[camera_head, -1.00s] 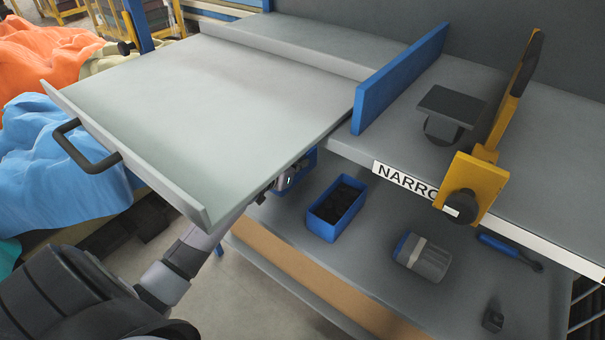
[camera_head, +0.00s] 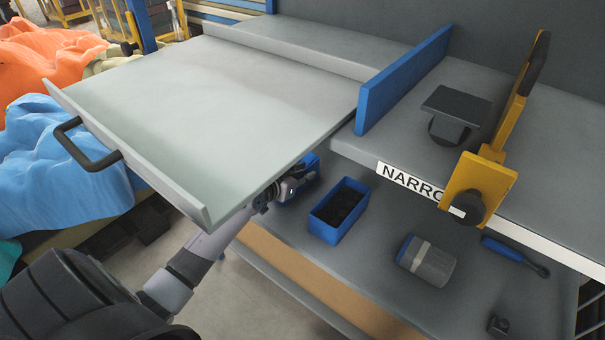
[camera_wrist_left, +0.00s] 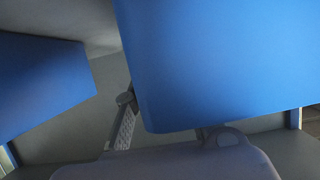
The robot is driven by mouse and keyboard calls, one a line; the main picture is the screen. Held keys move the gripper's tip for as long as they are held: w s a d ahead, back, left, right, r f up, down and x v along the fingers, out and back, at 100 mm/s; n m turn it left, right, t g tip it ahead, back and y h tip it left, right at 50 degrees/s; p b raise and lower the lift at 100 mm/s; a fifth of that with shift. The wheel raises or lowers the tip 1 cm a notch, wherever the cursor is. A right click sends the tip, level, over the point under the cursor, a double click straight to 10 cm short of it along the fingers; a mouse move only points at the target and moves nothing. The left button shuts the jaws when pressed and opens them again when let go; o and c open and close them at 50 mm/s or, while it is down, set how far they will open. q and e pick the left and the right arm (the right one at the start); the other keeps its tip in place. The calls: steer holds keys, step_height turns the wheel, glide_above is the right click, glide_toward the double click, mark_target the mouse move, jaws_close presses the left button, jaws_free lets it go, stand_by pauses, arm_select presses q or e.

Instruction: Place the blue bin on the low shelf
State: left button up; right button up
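My left gripper (camera_head: 299,184) is below the pull-out tray, at the left part of the low shelf. A blue bin (camera_head: 311,161) shows just behind it, mostly hidden by the tray and the gripper. In the left wrist view this blue bin (camera_wrist_left: 220,60) fills the upper right, close to the camera. One finger shows at its lower left edge; the other is mostly hidden, and the gripper appears shut on the bin. The low shelf (camera_head: 385,265) runs under the worktop. My right gripper is not in view.
A second blue bin (camera_head: 325,228) with dark contents stands on the low shelf, right of my gripper. The grey pull-out tray (camera_head: 220,110) overhangs my arm. A yellow clamp (camera_head: 478,188) sits on the worktop edge.

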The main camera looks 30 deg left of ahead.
arm_select(q)
steer(key=shift+r, duration=0.1)
steer(key=shift+s+r, duration=0.15)
steer(key=shift+s, duration=0.1)
steer(key=p+v, duration=0.3)
steer(key=v, duration=0.8)
steer(key=shift+s, duration=0.25)
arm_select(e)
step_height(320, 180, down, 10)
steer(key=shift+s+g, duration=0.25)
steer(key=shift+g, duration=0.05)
